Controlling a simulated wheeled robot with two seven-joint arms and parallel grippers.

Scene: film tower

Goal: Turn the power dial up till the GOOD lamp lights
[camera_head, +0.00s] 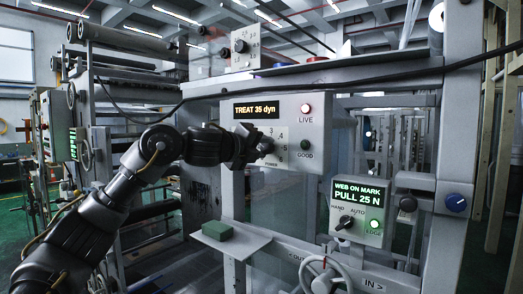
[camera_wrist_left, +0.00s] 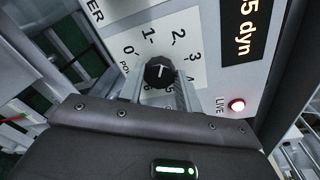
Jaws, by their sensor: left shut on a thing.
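The gripper and wrist partly cover the dial and scale there. The treat panel (camera_head: 285,110) reads "TREAT 35 dyn". The GOOD lamp (camera_head: 305,144) is dark. The LIVE lamp (camera_head: 306,110) above it glows red. My right gripper is in neither view.
A lower control box (camera_head: 345,212) reads "WEB ON MARK PULL 25 N", with a lit green EDGE lamp (camera_head: 374,225). A green block (camera_head: 217,230) lies on a small shelf below my left arm. A black cable (camera_head: 400,78) runs above the treat panel.

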